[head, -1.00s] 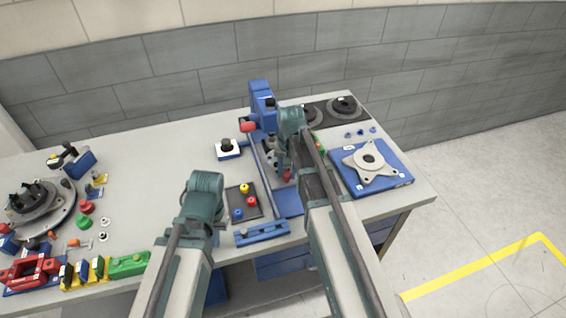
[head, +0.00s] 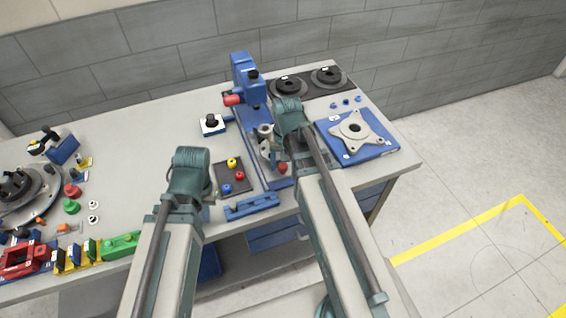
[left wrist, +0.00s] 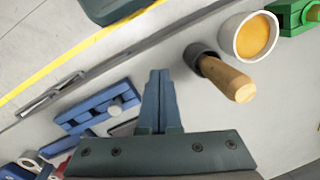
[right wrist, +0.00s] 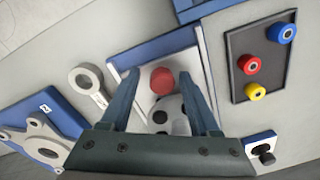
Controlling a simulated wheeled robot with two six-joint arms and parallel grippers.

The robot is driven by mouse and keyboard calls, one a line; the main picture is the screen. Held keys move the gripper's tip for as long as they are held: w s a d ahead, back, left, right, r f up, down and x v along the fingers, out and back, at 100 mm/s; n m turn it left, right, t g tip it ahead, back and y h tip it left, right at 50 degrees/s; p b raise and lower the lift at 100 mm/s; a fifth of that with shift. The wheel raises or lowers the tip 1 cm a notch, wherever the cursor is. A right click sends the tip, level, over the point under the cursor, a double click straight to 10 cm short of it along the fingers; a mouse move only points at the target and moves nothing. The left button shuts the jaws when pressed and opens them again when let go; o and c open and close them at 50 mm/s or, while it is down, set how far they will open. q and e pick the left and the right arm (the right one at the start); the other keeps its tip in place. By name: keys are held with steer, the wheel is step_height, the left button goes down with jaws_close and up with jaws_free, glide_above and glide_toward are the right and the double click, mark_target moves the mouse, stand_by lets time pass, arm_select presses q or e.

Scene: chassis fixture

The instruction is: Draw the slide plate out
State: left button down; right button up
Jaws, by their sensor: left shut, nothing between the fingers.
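The blue slide fixture (head: 276,183) stands at the table's front edge, with a round red knob (head: 283,168) near its front end. In the right wrist view the red knob (right wrist: 162,80) sits within the pale-edged fixture bed, beside a grey round part (right wrist: 172,112). My right gripper (right wrist: 160,74) is open over it, one finger on each side of the knob, with visible gaps. In the head view my right arm hides those fingers. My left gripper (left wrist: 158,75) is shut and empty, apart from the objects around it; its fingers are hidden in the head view.
A dark tray (head: 221,183) with coloured knobs lies left of the fixture, and a blue bar (head: 251,206) in front. A star-shaped flange (head: 354,127) is at right. A wooden handle (left wrist: 229,79) and white cup (left wrist: 236,50) are near my left gripper.

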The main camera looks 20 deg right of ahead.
arm_select(q)
steer(key=shift+r, duration=0.15)
arm_select(e)
steer(key=shift+w+r, duration=0.1)
steer(key=shift+r, duration=0.05)
arm_select(q)
steer(key=shift+r+p, duration=0.55)
steer(key=shift+p, duration=0.2)
arm_select(e)
steer(key=shift+r, duration=0.6)
arm_select(q)
step_height(320, 180, up, 12)
steer(key=p, duration=1.2)
steer(key=shift+r, duration=0.2)
arm_select(e)
steer(key=r, duration=1.2)
steer(key=shift+d+r, duration=0.2)
